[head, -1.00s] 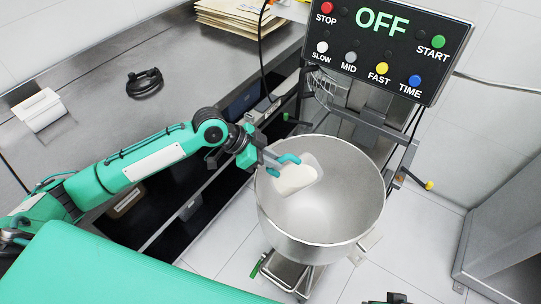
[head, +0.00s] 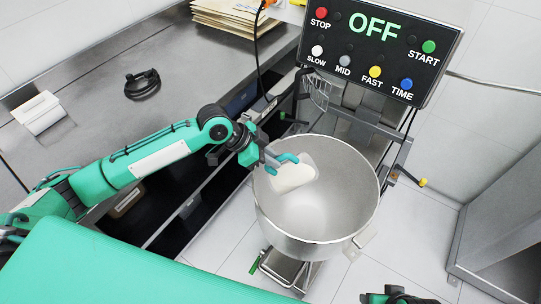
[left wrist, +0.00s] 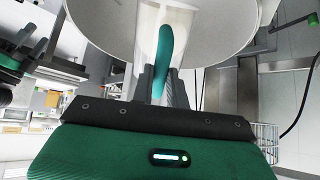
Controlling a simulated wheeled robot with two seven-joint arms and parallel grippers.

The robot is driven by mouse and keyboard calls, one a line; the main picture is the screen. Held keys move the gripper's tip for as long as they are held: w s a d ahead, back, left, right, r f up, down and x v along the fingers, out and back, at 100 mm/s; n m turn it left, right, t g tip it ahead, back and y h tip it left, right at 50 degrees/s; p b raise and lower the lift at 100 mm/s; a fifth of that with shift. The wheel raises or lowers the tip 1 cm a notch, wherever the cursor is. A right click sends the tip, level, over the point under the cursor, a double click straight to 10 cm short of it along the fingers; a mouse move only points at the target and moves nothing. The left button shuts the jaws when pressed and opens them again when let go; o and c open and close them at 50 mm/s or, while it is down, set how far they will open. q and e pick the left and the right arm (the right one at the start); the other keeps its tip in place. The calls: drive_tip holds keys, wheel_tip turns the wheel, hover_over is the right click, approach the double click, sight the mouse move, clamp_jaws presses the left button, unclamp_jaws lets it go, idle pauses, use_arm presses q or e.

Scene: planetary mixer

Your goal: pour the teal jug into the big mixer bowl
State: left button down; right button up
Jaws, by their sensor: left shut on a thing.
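My left gripper (head: 264,159) is shut on the teal handle of the jug (head: 294,176). The jug is clear, with pale cream contents, and looks tilted. It is over the left part of the big mixer bowl (head: 345,210), a wide steel bowl whose inside looks empty where I can see it. In the left wrist view the fingers (left wrist: 158,84) close on the teal handle, with the clear jug wall (left wrist: 182,25) behind it. The bowl (left wrist: 105,22) fills the top of that view.
The mixer's control panel (head: 378,45) reads OFF and stands behind the bowl. A steel counter (head: 95,95) at the left carries a black cable coil (head: 142,83), a white box (head: 38,112) and a stack of envelopes (head: 235,15). Tiled floor is open right of the bowl.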

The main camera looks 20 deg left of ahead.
sight(284, 155)
use_arm(q)
drive_tip(key=shift+w+d+r+y+p, duration=0.1)
drive_tip(key=shift+d+r+y+p, duration=0.1)
drive_tip(key=shift+r+p, duration=0.4)
drive_tip(key=shift+w+d+r+y+p, duration=0.1)
drive_tip(key=shift+d+r+y+p, duration=0.15)
drive_tip(key=shift+p, duration=0.55)
drive_tip(key=shift+f, duration=0.1)
drive_tip(key=p, duration=0.1)
drive_tip(key=d+r+y+p, duration=0.1)
drive_tip(key=p, duration=0.1)
drive_tip(key=shift+w+r+g+p, duration=0.2)
drive_tip(key=shift+r+g+p, duration=0.1)
drive_tip(key=shift+g, duration=0.1)
drive_tip(key=shift+d, duration=0.1)
drive_tip(key=shift+f, duration=0.1)
